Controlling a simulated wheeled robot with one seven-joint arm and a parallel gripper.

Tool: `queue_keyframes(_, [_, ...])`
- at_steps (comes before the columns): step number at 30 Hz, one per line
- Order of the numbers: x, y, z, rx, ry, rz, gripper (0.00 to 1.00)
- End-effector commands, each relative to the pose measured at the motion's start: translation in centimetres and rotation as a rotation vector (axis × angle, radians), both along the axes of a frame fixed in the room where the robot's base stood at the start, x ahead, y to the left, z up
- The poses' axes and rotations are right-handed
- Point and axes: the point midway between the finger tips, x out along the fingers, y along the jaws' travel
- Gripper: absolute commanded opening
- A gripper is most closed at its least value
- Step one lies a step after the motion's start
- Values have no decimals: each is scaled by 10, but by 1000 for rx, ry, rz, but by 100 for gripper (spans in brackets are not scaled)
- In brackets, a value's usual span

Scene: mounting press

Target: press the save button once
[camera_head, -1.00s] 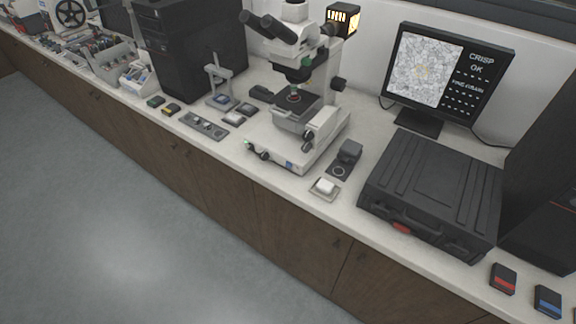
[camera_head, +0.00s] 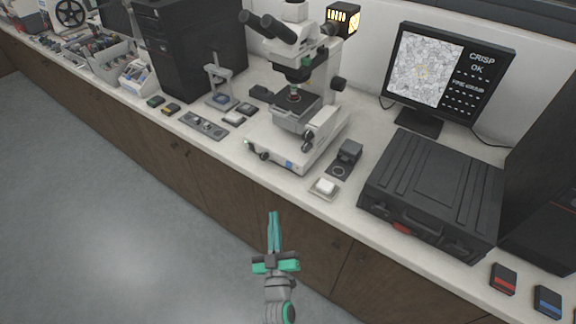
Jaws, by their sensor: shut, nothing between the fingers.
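The monitor (camera_head: 425,75) shows a grainy picture with the words "CRISP OK".
The microscope (camera_head: 300,110) stands left of the button. A small dark device (camera_head: 346,158) sits just behind the button. A large black case (camera_head: 432,190) is close on its right. The floor in front of the bench (camera_head: 80,220) is clear.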

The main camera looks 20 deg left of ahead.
Motion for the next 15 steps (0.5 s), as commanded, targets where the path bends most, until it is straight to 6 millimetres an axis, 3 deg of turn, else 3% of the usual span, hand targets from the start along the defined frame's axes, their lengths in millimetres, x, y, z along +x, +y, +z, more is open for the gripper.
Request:
queue_keyframes(1, [17, 11, 9, -14, -28, 13, 0])
queue_keyframes(6, [51, 34, 27, -53, -83, 40, 0])
queue_keyframes(15, [66, 44, 36, -72, -107, 52, 0])
